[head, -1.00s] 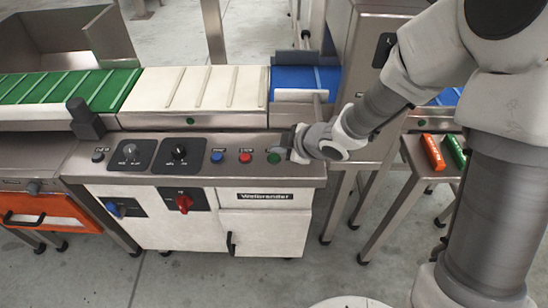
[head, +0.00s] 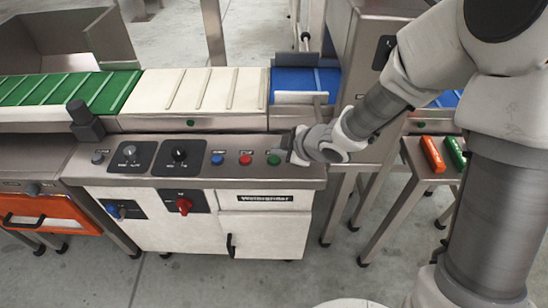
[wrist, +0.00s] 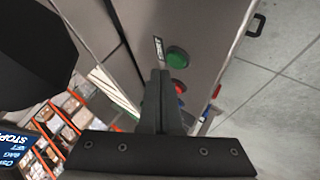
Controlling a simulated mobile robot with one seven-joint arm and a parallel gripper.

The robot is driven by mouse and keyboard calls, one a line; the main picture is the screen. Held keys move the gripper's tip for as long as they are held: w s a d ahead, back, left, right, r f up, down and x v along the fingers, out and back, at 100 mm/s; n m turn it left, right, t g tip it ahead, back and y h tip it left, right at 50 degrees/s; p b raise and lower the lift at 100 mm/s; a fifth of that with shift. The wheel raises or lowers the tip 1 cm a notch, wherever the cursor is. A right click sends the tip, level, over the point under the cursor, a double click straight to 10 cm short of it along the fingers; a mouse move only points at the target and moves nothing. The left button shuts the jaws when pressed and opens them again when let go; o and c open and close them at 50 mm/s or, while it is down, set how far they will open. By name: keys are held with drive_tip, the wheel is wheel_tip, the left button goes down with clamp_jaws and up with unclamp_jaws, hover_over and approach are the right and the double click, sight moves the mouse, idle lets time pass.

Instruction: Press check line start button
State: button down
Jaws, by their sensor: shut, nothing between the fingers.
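The green button (head: 274,160) is at the right end of the row on the steel control panel (head: 240,174). In the wrist view the green button (wrist: 177,57) is just beyond and slightly right of my fingertips, beside a small label. My gripper (head: 288,150) is shut and empty, close to the button on its right side in the head view. In the wrist view my gripper (wrist: 160,74) has its fingers together. I cannot tell whether the fingertips touch anything.
A red button (head: 245,160) and a blue button (head: 217,159) sit left of the green one. Further left are two black dial plates (head: 179,156). The conveyor (head: 200,90) runs behind the panel. A small steel table (head: 410,190) with orange and green boxes stands at the right.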

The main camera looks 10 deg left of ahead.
drive_tip(key=shift+f, duration=0.1)
idle(0.7)
drive_tip(key=shift+f+b, duration=0.35)
drive_tip(key=shift+b, duration=0.05)
